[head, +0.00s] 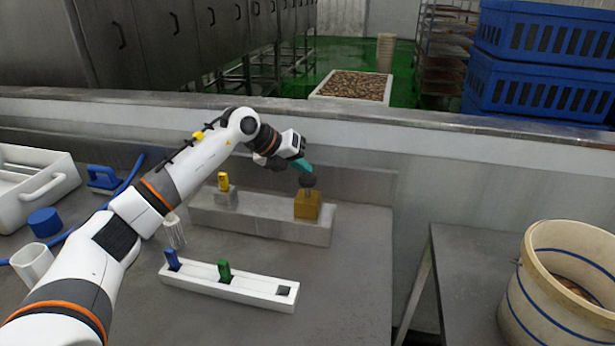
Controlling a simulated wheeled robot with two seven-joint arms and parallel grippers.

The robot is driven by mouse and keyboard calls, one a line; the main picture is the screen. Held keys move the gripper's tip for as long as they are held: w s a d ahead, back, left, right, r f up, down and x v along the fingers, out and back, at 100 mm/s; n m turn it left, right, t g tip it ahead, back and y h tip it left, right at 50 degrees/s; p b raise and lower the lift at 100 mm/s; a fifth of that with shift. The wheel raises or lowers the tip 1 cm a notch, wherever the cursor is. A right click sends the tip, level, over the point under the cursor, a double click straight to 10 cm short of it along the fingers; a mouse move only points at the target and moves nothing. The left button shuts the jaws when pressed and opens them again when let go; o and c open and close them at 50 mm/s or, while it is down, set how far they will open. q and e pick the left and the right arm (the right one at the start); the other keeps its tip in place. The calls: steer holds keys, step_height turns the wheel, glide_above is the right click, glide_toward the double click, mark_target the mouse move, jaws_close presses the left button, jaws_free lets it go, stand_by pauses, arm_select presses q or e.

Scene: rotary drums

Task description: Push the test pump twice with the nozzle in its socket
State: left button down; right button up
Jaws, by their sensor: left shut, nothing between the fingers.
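My left gripper (306,170) is shut and empty, its teal fingers pointing down at the dark round knob (308,181). The fingertips are at or just above the knob; I cannot tell whether they touch. The knob tops a brass-coloured block (307,206), which looks like the test pump, at the right end of a grey plinth (265,228). A yellow nozzle (223,181) stands upright in a small grey socket block (227,198) at the plinth's left. A white rack (250,289) in front holds a blue piece (172,259) and a green piece (225,271); its right slot is empty. My right gripper is out of view.
At the left are a white tray (40,188), a blue handled tool (103,178) with a blue hose, a blue cylinder (44,222) and a white cup (31,264). A raised wall ledge runs behind. A cream drum (560,285) stands right. The table right of the rack is clear.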

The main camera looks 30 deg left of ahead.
mark_target(303, 177)
arm_select(q)
steer(key=shift+s+f+b, duration=0.1)
steer(key=shift+f+b, duration=0.6)
steer(key=shift+f, duration=0.8)
stand_by(1.1)
stand_by(0.3)
steer(key=shift+r+p, duration=1.5)
steer(key=shift+r, duration=0.4)
steer(key=shift+r+p, duration=1.95)
steer(key=shift+r, duration=0.6)
